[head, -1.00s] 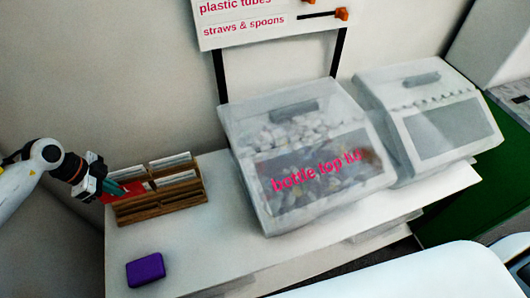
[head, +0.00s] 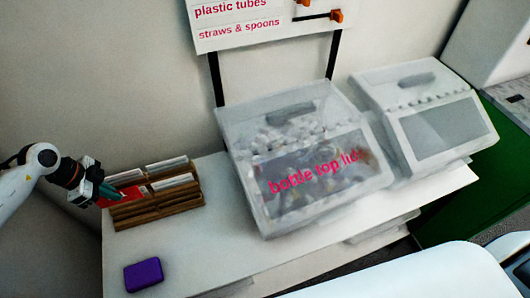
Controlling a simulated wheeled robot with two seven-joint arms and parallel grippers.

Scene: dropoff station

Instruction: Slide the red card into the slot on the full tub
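The red card (head: 126,195) is at the left end of the wooden card rack (head: 160,208), partly hidden by my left gripper (head: 110,191). The gripper's teal fingertips overlap the card, but I cannot tell whether they are closed on it. The full tub (head: 257,209) is the left clear one, marked "bottle top lids" and filled with many small pieces. A dark slot-like strip (head: 291,113) shows on its lid. My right gripper is not in view.
A second clear tub (head: 402,136) with a grey front panel stands right of the full tub. A purple box (head: 144,274) lies in front of the rack on the white table (head: 215,255). A sign (head: 255,22) stands behind. The table between rack and tub is clear.

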